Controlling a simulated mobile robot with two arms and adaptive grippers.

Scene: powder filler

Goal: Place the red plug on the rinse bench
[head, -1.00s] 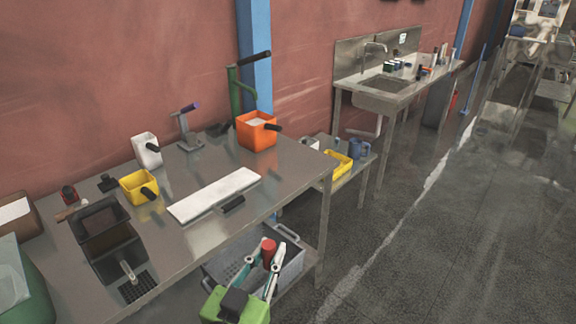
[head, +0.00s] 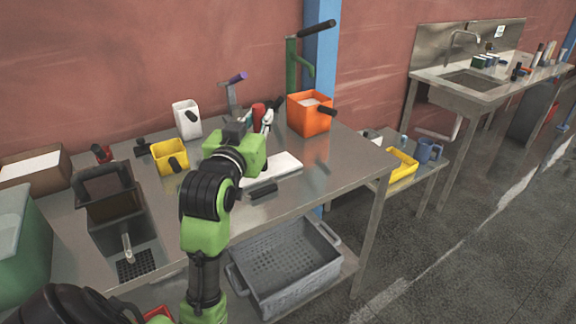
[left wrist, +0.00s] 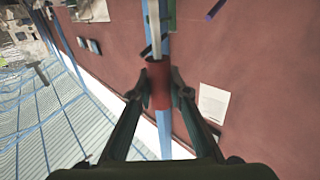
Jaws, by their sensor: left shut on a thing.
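The red plug (head: 258,110) is a small cylinder held in my left gripper (head: 257,121). The gripper is shut on it, above the near steel table by the white board. In the left wrist view the red plug (left wrist: 159,85) sits between the two fingertips, with the red wall behind it. A steel bench with a sink and tap, which looks like the rinse bench (head: 450,96), stands against the wall at the far right, well away from my left gripper. My right gripper is not in view.
The near table (head: 335,160) carries an orange container (head: 309,115), a green lever press (head: 292,82), a yellow container (head: 169,157) and a white container (head: 187,119). A low shelf with a yellow tray (head: 402,166) stands between the benches. Open floor lies at the right.

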